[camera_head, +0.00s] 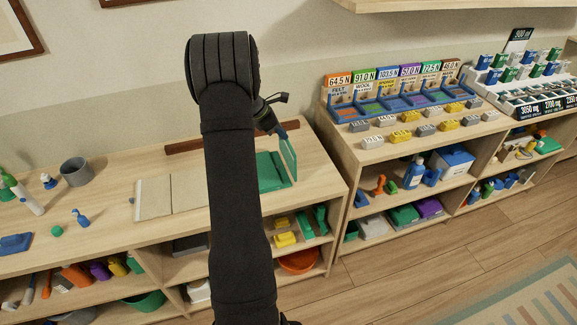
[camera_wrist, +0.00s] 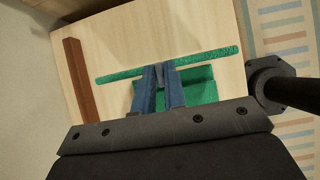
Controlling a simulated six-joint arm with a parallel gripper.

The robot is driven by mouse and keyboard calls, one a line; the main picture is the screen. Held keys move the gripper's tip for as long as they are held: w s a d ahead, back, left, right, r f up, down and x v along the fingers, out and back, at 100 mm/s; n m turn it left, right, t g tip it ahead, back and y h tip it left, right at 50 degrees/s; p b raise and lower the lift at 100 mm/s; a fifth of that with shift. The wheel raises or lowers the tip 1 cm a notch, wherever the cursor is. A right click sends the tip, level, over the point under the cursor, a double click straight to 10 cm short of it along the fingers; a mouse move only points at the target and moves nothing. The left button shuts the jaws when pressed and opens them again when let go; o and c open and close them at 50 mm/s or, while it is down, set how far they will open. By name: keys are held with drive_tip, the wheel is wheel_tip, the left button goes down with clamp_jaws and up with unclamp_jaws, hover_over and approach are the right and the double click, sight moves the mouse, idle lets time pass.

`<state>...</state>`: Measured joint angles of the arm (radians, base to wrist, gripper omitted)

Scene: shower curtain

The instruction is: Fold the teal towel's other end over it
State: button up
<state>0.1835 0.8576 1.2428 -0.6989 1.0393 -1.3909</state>
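The teal towel (camera_head: 271,172) lies partly flat on the wooden tabletop, right of my dark arm in the head view, with one end raised as a nearly upright flap (camera_head: 289,162). In the wrist view the raised end shows edge-on as a thin green strip (camera_wrist: 213,56), with the flat part (camera_wrist: 203,86) below it. My gripper (camera_head: 281,132) is at the top edge of the flap. In the wrist view its blue fingers (camera_wrist: 158,68) come together at the strip and appear closed on it. My arm hides part of the towel's left side.
A brown bar (camera_head: 190,146) lies along the back of the tabletop (camera_head: 115,215). Pale flat panels (camera_head: 187,192) lie left of my arm. A grey cup (camera_head: 76,172) and bottles stand further left. A shelf unit with labelled trays (camera_head: 400,105) stands at the right.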

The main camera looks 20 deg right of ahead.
drive_tip(key=a, duration=0.4)
drive_tip(key=shift+f, duration=0.3)
drive_tip(key=o, duration=1.3)
wheel_tip(320, 180, up, 8)
